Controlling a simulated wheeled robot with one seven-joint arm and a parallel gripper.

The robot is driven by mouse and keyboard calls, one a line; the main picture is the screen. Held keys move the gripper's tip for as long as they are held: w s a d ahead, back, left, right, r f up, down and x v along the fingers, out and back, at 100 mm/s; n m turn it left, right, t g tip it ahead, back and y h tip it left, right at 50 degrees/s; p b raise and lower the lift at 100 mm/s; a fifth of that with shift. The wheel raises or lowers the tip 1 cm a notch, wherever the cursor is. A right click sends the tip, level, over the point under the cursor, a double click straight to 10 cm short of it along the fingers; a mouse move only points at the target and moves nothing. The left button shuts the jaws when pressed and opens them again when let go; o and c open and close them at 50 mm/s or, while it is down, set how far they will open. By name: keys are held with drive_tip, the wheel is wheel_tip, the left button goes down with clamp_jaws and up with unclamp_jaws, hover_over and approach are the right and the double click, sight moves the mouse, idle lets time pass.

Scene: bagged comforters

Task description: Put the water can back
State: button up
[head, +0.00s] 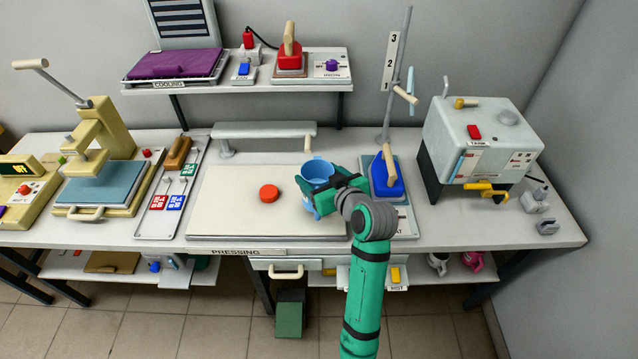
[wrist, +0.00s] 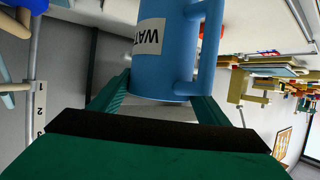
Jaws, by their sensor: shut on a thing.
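The blue water can (head: 317,172) is over the right part of the pressing board in the head view. In the wrist view the can (wrist: 165,60) fills the top middle, with a white label reading "WAT" and a blue handle on its right. My gripper (head: 312,190) is shut on the can, with one finger on each side of its body. The can's lower part is partly hidden by my gripper in the head view. I cannot tell whether the can touches the board.
The pressing board (head: 230,215) holds a red-orange disc (head: 269,193). A blue iron (head: 386,178) stands close on the right, beneath a pole (head: 393,80). A grey tank (head: 478,140) with a yellow tap is further right. A shelf (head: 300,70) stands behind. The board's left part is bare.

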drive_tip(key=shift+w+f, duration=0.25)
drive_tip(key=shift+f, duration=1.5)
drive_tip(key=shift+f, duration=0.1)
drive_tip(key=o, duration=1.1)
drive_tip(key=shift+f, duration=0.1)
drive_tip(key=shift+o, duration=0.2)
